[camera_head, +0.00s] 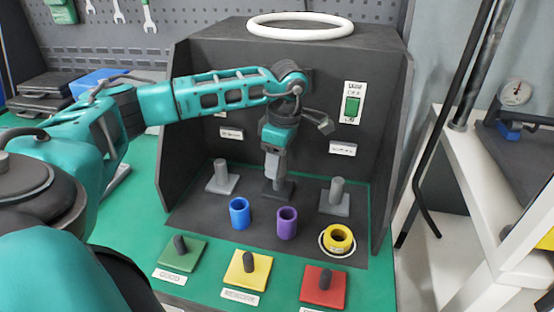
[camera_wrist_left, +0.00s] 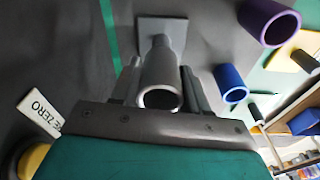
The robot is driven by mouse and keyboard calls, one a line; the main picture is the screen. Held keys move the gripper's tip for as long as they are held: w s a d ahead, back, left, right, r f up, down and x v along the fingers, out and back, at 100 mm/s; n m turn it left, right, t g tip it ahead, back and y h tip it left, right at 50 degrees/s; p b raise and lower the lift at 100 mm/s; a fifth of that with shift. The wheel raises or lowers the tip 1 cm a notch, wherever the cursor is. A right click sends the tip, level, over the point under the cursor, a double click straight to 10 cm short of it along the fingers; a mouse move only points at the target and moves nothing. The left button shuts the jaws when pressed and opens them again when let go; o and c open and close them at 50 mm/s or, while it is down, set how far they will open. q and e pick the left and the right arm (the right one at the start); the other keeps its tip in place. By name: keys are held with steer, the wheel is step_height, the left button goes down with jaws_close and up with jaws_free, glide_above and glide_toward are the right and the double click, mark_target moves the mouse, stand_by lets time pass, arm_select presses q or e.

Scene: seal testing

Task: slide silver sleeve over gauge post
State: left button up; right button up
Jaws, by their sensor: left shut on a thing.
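My left gripper (camera_head: 273,172) points down inside the dark booth, shut on the silver sleeve (camera_wrist_left: 160,88). In the left wrist view the sleeve sits between the two fingers, its open end facing the camera. The gauge post's square base plate (camera_head: 279,190) lies under the gripper; the plate also shows beyond the sleeve (camera_wrist_left: 176,27). The sleeve lines up with the post in the wrist view. The fingers and sleeve hide most of the post, so I cannot tell how far the sleeve is around it. My right gripper is not in view.
Grey posts stand left (camera_head: 220,178) and right (camera_head: 337,192). In front are a blue sleeve (camera_head: 239,213), a purple sleeve (camera_head: 287,223) and a yellow ring (camera_head: 338,238). Green, yellow and red plates line the front. Booth walls (camera_head: 385,140) enclose the sides; a white ring (camera_head: 300,27) lies on top.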

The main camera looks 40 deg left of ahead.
arm_select(q)
steer(key=shift+f, duration=0.35)
steer(key=o, duration=1.3)
steer(key=shift+r, duration=0.2)
steer(key=shift+r+p, duration=1.9)
steer(key=shift+r, duration=0.5)
steer(key=shift+f, duration=0.1)
